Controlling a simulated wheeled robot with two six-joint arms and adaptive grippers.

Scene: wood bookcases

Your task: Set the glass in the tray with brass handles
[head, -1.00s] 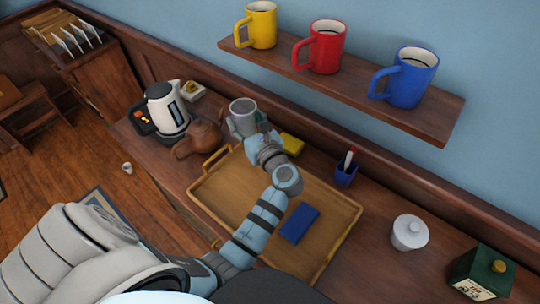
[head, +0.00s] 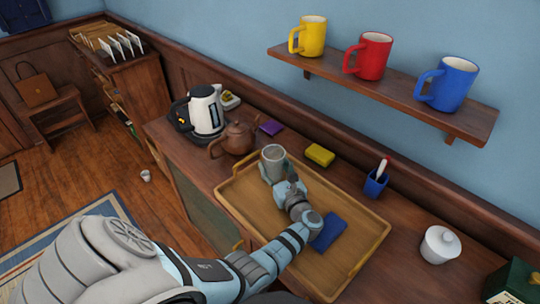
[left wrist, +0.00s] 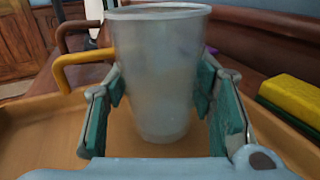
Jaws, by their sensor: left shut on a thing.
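The glass (head: 273,156), a greyish translucent tumbler, stands upright in the fingers of my left gripper (head: 277,172). In the left wrist view the green-padded fingers (left wrist: 160,98) press on both sides of the glass (left wrist: 158,60). The glass is over the far-left part of the tray (head: 352,258), a yellow-brown wooden tray on the counter. One brass handle (left wrist: 72,66) shows behind the glass in the left wrist view. I cannot tell whether the base of the glass touches the tray floor. My right gripper is not in view.
A flat blue thing (head: 328,232) lies in the tray. A brown teapot (head: 235,138) and a white kettle (head: 207,110) stand to the left.

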